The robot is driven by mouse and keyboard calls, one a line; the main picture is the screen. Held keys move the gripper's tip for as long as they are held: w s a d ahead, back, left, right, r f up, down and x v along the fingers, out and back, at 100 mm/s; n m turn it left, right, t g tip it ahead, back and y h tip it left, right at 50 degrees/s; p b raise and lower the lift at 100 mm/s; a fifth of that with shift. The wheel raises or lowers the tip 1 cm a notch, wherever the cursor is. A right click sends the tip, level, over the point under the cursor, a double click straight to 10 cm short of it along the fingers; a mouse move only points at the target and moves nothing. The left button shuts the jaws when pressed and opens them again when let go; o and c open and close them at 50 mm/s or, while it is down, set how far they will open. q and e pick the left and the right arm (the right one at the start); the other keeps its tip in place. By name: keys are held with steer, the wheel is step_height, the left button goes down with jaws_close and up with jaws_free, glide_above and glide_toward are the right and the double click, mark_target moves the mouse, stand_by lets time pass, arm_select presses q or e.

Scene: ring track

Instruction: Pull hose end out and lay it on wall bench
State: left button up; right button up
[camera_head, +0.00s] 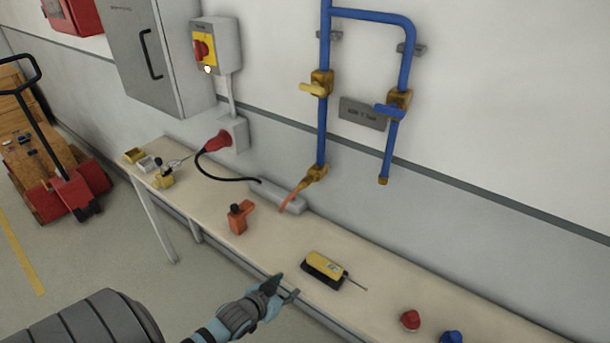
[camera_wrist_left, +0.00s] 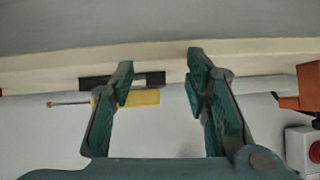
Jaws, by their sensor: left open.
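A short orange hose (camera_head: 292,198) hangs from the brass fitting at the foot of the blue pipe (camera_head: 322,130). Its lower end is at the grey block on the bench, and I cannot tell whether it goes inside. The wall bench (camera_head: 215,205) is long and pale and runs along the wall. My left gripper (camera_head: 281,289) is open and empty at the bench's front edge, well in front of the hose. In the left wrist view my left gripper (camera_wrist_left: 160,72) shows its two green fingers spread apart, with nothing between them. My right gripper is not in view.
On the bench are an orange tool (camera_head: 239,217), a yellow-and-black device (camera_head: 325,268), a red knob (camera_head: 410,320), a blue knob (camera_head: 451,338) and small parts at the far left. A black cable runs from a red plug (camera_head: 219,141). A pallet truck (camera_head: 70,185) stands left.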

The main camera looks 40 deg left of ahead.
arm_select(q)
steer(key=w+r+t+p, duration=0.25)
steer(key=w+r, duration=0.25)
steer(key=r, duration=0.7)
steer(key=w+a+r+t, duration=0.4)
steer(key=a+r, duration=0.3)
steer(key=r, duration=0.1)
steer(key=shift+w+a+r+t+h, duration=0.15)
steer(key=shift+w+r+t+h, duration=0.15)
steer(key=shift+r+t+h, duration=0.1)
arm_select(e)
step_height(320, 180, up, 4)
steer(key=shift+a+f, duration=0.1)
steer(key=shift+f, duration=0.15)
